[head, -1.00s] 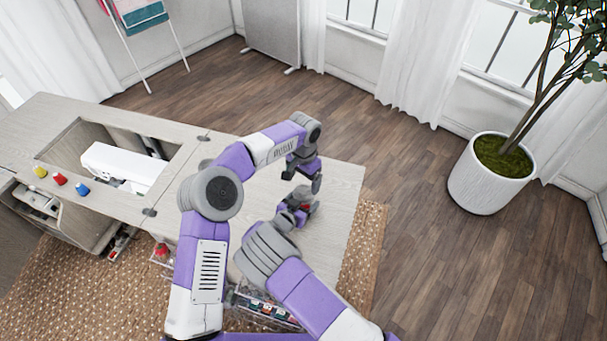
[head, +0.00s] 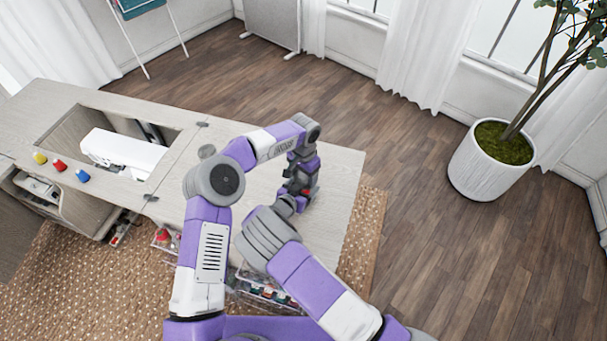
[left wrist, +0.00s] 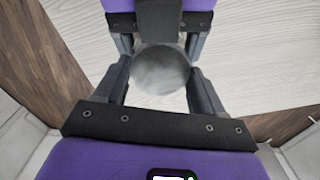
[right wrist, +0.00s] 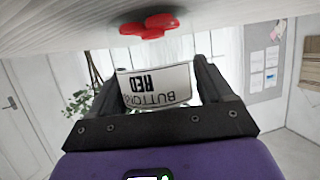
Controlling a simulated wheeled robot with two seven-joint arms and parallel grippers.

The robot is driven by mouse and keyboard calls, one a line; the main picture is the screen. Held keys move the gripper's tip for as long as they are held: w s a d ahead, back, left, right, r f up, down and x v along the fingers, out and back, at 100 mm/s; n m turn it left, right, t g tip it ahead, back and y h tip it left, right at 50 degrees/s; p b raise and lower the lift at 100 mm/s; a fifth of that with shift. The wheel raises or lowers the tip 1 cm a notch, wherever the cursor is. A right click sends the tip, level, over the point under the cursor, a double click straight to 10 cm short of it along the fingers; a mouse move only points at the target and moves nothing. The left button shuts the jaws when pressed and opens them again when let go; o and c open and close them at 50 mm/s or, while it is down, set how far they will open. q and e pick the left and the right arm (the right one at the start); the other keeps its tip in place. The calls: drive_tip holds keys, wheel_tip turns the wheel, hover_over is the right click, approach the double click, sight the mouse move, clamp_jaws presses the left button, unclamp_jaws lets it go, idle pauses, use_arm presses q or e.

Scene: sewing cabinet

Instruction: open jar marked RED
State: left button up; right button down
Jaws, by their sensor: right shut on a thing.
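The jar marked RED (right wrist: 153,86) shows in the right wrist view, with a white label reading BUTTONS RED, upside down in that picture. Red buttons (right wrist: 147,27) show in its clear part, close to the wooden top. My right gripper (right wrist: 160,78) is shut on the jar from the side. In the left wrist view a round grey lid (left wrist: 160,72) lies between the fingers of my left gripper (left wrist: 160,60), which is open around it. In the head view my left gripper (head: 302,172) points down over the jar, which is mostly hidden by my arms.
A white sewing machine (head: 122,153) sits in the opening at left. Clear containers (head: 262,285) are below, partly behind my arms. A potted plant (head: 490,165) stands right.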

use_arm(q)
drive_tip(key=shift+c, duration=1.1)
drive_tip(key=o, duration=1.1)
drive_tip(key=shift+c, duration=0.2)
wheel_tip(320, 180, up, 8)
drive_tip(key=shift+f, duration=0.15)
drive_tip(key=shift+c, duration=0.3)
drive_tip(key=shift+f, duration=3.9)
